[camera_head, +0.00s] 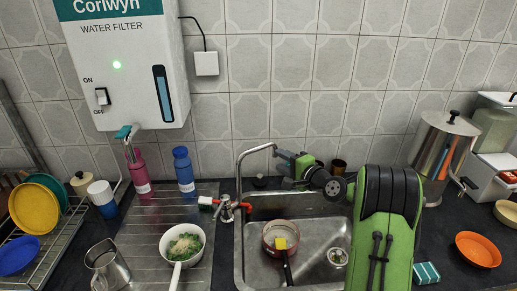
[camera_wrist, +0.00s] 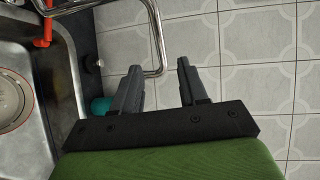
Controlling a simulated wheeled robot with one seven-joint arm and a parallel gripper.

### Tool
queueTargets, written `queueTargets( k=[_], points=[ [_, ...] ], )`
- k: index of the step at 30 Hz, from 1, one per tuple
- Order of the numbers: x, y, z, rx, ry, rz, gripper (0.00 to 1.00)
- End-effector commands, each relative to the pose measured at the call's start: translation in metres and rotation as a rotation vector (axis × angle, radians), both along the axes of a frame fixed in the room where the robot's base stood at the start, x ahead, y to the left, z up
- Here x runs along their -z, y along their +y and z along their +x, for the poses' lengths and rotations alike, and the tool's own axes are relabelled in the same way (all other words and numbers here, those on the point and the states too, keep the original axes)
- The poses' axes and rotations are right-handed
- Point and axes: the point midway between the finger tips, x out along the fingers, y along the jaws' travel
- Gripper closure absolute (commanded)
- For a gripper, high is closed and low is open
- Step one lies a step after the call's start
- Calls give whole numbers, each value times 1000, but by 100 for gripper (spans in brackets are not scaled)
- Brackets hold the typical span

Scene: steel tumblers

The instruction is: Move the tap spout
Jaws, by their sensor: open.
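The tap spout (camera_head: 255,150) is a thin chrome tube. It rises from the tap body (camera_head: 226,208) behind the sink and bends over to the right. My gripper (camera_head: 280,158) is open, close to the spout's outer end. In the wrist view the spout (camera_wrist: 157,38) comes down from the top, and its bend lies in the picture between the two dark fingertips of my gripper (camera_wrist: 157,66). I cannot tell whether a finger touches it. The jaws hold nothing.
The steel sink (camera_head: 245,245) holds a pot (camera_head: 268,237). A white pan (camera_head: 166,250) of green food stands on the drainboard. A blue bottle (camera_head: 184,170) and pink bottle (camera_head: 141,170) stand behind it. The tiled wall (camera_head: 285,60) is close behind the tap.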

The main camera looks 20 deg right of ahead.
Motion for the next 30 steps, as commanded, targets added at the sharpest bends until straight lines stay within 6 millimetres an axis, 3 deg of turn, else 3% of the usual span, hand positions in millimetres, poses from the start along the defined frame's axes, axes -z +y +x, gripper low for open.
queueTargets(
  k=[9, 15, 26, 30],
  points=[
    [12, 32, 76, -8, -1, -4, 57],
    [18, 42, 110, -5, 1, -4, 57],
    [19, 45, 119, -1, 2, -4, 57],
    [19, 45, 119, -1, 2, -4, 76]
  ],
)
